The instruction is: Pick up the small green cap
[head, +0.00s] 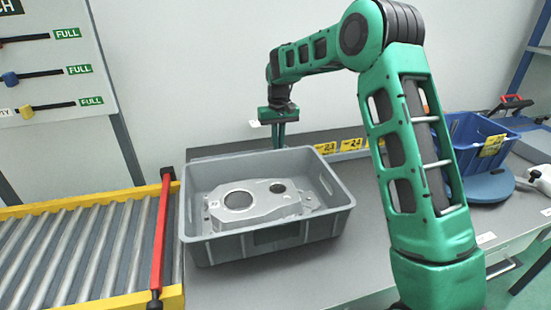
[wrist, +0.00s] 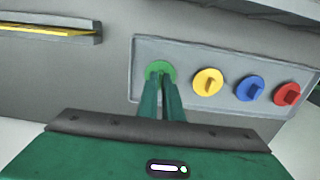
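The small green cap (wrist: 160,70) is round and sits at the left end of a row of caps on a light grey strip. My gripper (wrist: 161,78) is over it in the wrist view, with its two green fingers close together at the cap's middle. The fingers appear closed on the cap's raised grip, which they hide; only the rim shows around the tips. In the head view my gripper (head: 279,145) points down behind the grey crate, and the crate wall hides the cap there.
A yellow cap (wrist: 208,82), a blue cap (wrist: 249,88) and a red cap (wrist: 287,94) sit on the strip (wrist: 228,60). The grey crate (head: 270,238) holds an aluminium casting (head: 257,212). A roller conveyor (head: 85,250) is at left, a blue bin (head: 470,160) at right.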

